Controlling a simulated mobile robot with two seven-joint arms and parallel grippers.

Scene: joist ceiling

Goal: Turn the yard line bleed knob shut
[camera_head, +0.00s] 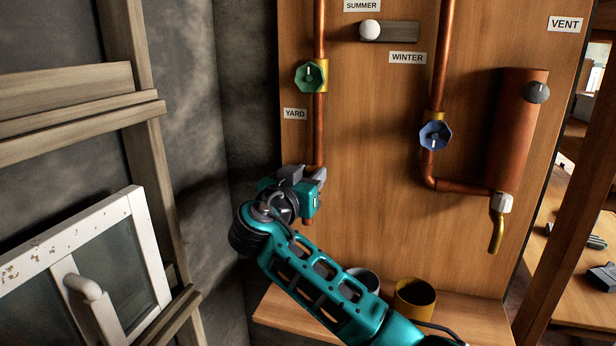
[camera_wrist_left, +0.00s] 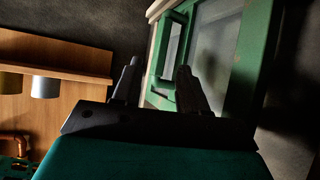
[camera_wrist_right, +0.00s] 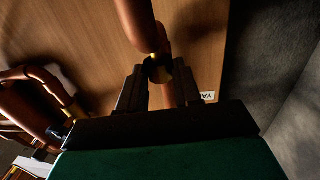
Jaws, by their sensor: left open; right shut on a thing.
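The yard line is a copper pipe (camera_head: 319,130) running down the wooden board, with a green octagonal valve handle (camera_head: 310,76) on a brass body and a YARD label (camera_head: 295,114) below. My right gripper (camera_head: 312,178) is at the pipe's lower end and hides the bleed knob in the head view. In the right wrist view a small dark round knob (camera_wrist_right: 159,70) with a brass neck sits between the fingers, which are shut on it. The knob's turn angle is too dark to read. My left gripper (camera_wrist_left: 160,80) is open and empty, seen only in its own wrist view.
A blue valve handle (camera_head: 435,135) and a copper vessel (camera_head: 515,135) with a brass spout (camera_head: 497,232) are to the right. A grey cup (camera_head: 363,278) and a brass-coloured cup (camera_head: 414,298) stand on the shelf (camera_head: 465,318) below. A white window sash (camera_head: 150,235) is at left.

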